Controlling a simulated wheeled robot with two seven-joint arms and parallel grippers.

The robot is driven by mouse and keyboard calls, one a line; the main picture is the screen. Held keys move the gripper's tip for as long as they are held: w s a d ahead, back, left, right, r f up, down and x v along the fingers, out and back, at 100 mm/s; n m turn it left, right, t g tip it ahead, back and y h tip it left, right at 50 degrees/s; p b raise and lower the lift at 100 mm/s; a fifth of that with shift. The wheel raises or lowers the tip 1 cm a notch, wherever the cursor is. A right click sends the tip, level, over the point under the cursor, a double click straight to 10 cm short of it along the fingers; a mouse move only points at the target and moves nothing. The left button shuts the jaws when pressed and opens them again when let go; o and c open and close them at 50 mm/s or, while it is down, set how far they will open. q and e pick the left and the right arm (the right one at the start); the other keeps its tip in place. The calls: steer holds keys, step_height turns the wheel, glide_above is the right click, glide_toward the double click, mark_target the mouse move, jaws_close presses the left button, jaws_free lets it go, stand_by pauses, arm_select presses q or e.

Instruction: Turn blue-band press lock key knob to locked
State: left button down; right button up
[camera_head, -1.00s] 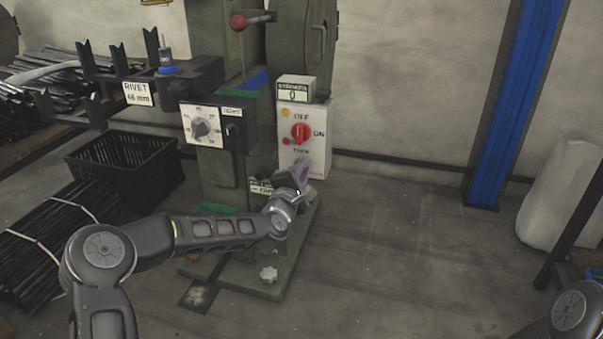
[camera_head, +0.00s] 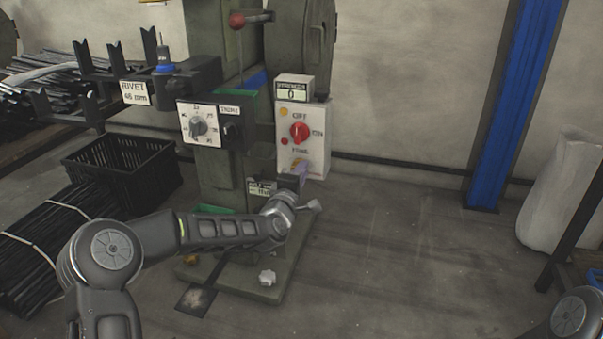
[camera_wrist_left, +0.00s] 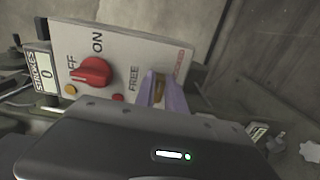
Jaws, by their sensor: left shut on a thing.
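The press with a blue band (camera_head: 257,80) stands in the middle of the head view. Its pale control panel (camera_head: 320,150) carries the red OFF/ON knob (camera_head: 300,132) and, low down, the lock key knob. My left gripper (camera_head: 301,169) is at the lower part of this panel and hides most of the key knob. In the left wrist view its purple fingers (camera_wrist_left: 161,92) are shut around the brass-coloured key knob (camera_wrist_left: 159,90). The knob sits between the word FREE (camera_wrist_left: 133,85) and a red label (camera_wrist_left: 180,64). Its exact pointing is hard to tell. My right gripper is out of view.
A strokes counter (camera_head: 294,88) reading 0 sits on top of the panel. A dial box (camera_head: 199,125) is to the left. A black crate (camera_head: 120,165) and bundled rods (camera_head: 50,235) lie further left. The floor right of the press is clear up to a blue post (camera_head: 497,110).

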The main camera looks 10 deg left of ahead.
arm_select(q)
steer(key=c, duration=1.4)
jaws_free()
steer(key=s+p, duration=0.2)
steer(key=s, duration=0.5)
steer(key=shift+s+a, duration=0.25)
steer(key=shift+s, duration=0.15)
